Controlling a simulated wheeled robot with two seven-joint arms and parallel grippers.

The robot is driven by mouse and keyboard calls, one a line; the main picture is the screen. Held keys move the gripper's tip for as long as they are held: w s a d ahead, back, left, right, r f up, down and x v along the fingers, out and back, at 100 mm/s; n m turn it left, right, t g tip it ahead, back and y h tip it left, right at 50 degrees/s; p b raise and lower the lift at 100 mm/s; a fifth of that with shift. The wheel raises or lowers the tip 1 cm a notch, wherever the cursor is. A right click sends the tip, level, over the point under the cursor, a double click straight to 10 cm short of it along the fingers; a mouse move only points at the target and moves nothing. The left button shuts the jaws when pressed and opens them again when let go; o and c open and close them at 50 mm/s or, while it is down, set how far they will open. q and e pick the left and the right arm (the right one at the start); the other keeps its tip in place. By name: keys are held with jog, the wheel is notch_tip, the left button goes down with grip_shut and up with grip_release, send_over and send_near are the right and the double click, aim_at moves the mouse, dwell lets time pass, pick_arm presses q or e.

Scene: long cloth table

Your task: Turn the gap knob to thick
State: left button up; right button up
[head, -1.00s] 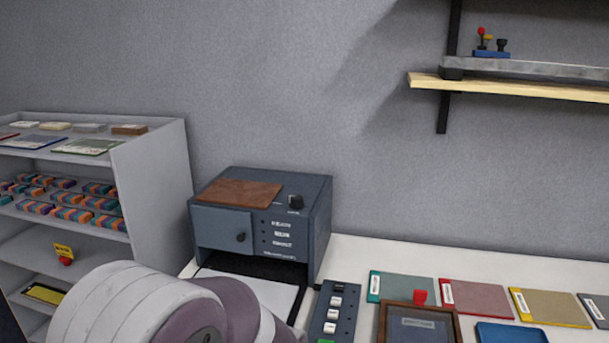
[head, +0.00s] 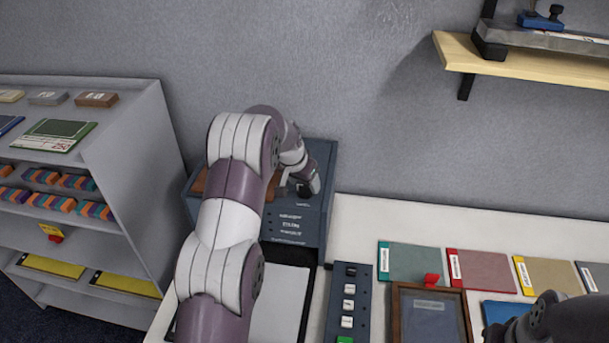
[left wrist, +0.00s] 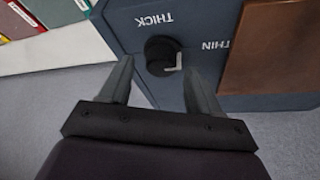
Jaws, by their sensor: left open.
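The gap knob (left wrist: 163,55) is a black round knob with a light pointer mark, on the top of the blue-grey machine (left wrist: 205,15). In the left wrist view the words THICK and THIN are printed beside it, and the pointer lies on the side toward THIN. My left gripper (left wrist: 160,75) is open, its two fingers on either side of the knob with gaps showing; contact cannot be seen. In the head view the machine (head: 300,225) stands against the wall, and my left arm reaches over it, with the left gripper (head: 305,188) at the knob, largely hiding it.
A strip of buttons (head: 347,300) and a framed panel (head: 430,315) with a red knob lie right of the machine. Coloured folders (head: 480,270) line the table. A grey shelf unit (head: 130,180) stands left; a wooden wall shelf (head: 520,66) hangs upper right. A dark part of my right arm shows bottom right.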

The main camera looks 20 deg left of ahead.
pick_arm(q)
jog(key=shift+w+a+f, duration=0.25)
jog(key=shift+w+f, duration=0.05)
jog(key=shift+f, duration=0.3)
jog(key=shift+s+d, duration=0.1)
jog(key=shift+d, duration=0.05)
jog(key=shift+s+d+r, duration=0.1)
jog(key=shift+c, duration=0.5)
jog(key=c, duration=0.9)
pick_arm(e)
jog(key=shift+s+a+r, duration=0.1)
jog(key=shift+r, duration=0.2)
